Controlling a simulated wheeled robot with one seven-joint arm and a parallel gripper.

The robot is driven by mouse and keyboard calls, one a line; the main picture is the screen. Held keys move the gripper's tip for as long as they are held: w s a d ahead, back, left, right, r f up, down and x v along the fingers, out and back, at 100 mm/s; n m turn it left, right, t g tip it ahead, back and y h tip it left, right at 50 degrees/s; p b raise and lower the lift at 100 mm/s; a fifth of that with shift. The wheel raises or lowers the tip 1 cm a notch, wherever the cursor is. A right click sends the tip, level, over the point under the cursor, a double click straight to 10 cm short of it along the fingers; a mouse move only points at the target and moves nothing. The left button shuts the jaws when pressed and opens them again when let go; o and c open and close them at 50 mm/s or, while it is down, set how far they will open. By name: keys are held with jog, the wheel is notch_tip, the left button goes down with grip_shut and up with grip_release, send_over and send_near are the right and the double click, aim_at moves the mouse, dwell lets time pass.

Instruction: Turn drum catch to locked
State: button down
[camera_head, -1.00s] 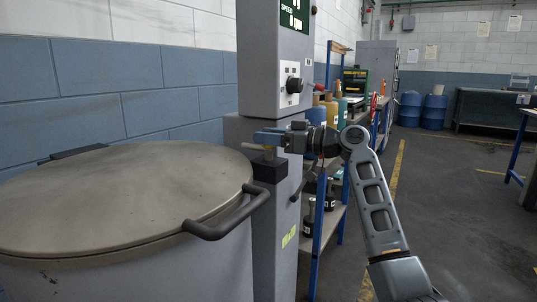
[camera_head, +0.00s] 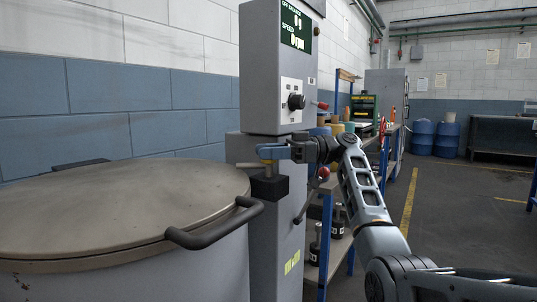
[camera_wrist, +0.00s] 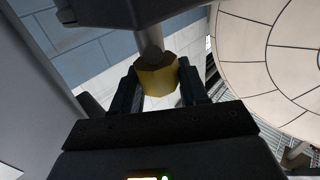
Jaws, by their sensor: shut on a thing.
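The drum catch has a black block (camera_head: 269,187) on the front of the grey machine column, beside the rim of the round drum lid (camera_head: 110,205). A short post stands on the block, with a thin grey bar (camera_head: 248,165) reaching left from its top. My gripper (camera_head: 265,153) comes in from the right at the top of this post. In the wrist view a yellow collar (camera_wrist: 157,78) on a grey shaft sits between my two dark fingers (camera_wrist: 160,88), which are shut on it. My gripper hides part of the catch top.
A black curved handle (camera_head: 215,228) sticks out from the drum lid near the catch. Above is the control box (camera_head: 275,75) with a black knob (camera_head: 296,102). A shelf rack (camera_head: 340,215) with bottles and weights stands right of the column. The floor aisle further right is clear.

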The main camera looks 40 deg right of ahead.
dwell(0.4)
jog(key=c, duration=0.7)
grip_release()
jog(key=p+v, duration=0.1)
jog(key=v, duration=0.6)
jog(key=shift+d, duration=0.35)
jog(key=shift+s+f, duration=0.1)
jog(key=shift+s, duration=0.05)
jog(key=shift+s, duration=0.1)
